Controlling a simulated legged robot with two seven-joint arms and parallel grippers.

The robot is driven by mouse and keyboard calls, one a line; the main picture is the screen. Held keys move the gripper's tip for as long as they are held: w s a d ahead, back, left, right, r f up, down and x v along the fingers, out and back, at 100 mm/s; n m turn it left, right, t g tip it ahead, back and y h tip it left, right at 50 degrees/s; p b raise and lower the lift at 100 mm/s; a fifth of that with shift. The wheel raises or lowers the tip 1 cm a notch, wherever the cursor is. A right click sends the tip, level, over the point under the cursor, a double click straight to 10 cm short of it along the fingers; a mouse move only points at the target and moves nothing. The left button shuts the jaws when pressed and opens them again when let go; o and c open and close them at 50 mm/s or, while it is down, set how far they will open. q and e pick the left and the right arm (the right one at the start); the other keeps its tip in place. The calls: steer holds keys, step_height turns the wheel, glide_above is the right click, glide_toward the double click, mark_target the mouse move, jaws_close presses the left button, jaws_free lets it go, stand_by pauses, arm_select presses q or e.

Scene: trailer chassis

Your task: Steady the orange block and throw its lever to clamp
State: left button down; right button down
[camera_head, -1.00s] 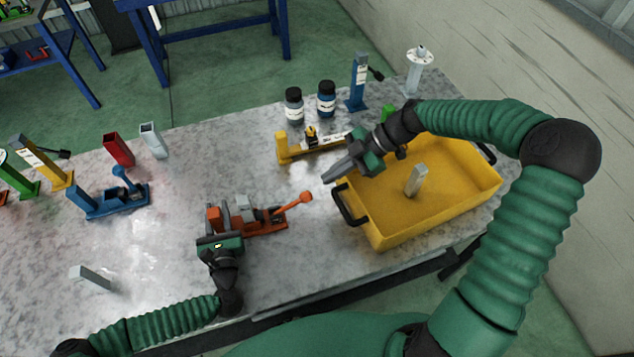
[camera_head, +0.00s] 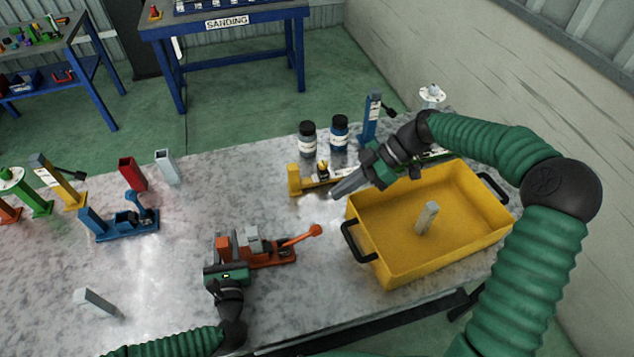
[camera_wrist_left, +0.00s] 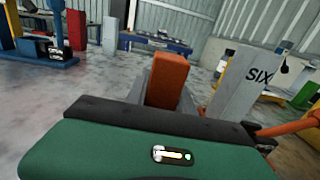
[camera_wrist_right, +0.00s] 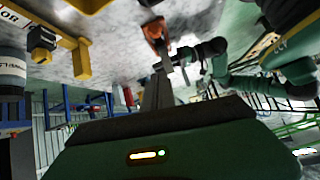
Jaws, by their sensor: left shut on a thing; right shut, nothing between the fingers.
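The orange block (camera_head: 263,251) is a clamp fixture on the grey table, with a grey piece (camera_head: 252,240) seated in it. Its orange lever (camera_head: 300,240) slopes out to the right and ends in a round knob. My left gripper (camera_head: 228,253) is shut on the orange block's left end; in the left wrist view an orange upright (camera_wrist_left: 167,82) stands between its fingers, beside a grey part marked SIX (camera_wrist_left: 247,88). My right gripper (camera_head: 345,187) is shut and empty, up and to the right of the knob and apart from it.
A yellow tray (camera_head: 385,278) with a grey block (camera_head: 427,218) stands right of the lever. A yellow fixture (camera_head: 312,181) and two bottles (camera_head: 308,138) are behind. A blue fixture (camera_head: 124,222) and a loose grey block (camera_head: 95,302) lie left.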

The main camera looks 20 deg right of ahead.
glide_above(314, 226)
steer(key=f, duration=0.5)
steer(key=shift+w+a+f, duration=0.15)
steer(key=shift+w+f, duration=0.2)
steer(key=shift+w, duration=0.05)
arm_select(q)
steer(key=shift+a, duration=0.1)
arm_select(e)
steer(key=f, duration=0.3)
steer(key=shift+s+d+f, duration=0.15)
steer(key=shift+s+d, duration=0.15)
steer(key=shift+d, duration=0.1)
steer(key=shift+d+f, duration=0.3)
steer(key=shift+f, duration=0.05)
steer(key=shift+s+d+f+y, duration=0.1)
steer(key=shift+d+f+y, duration=0.4)
steer(key=shift+f+y, duration=0.15)
steer(key=shift+d+f, duration=0.45)
steer(key=shift+f, duration=0.05)
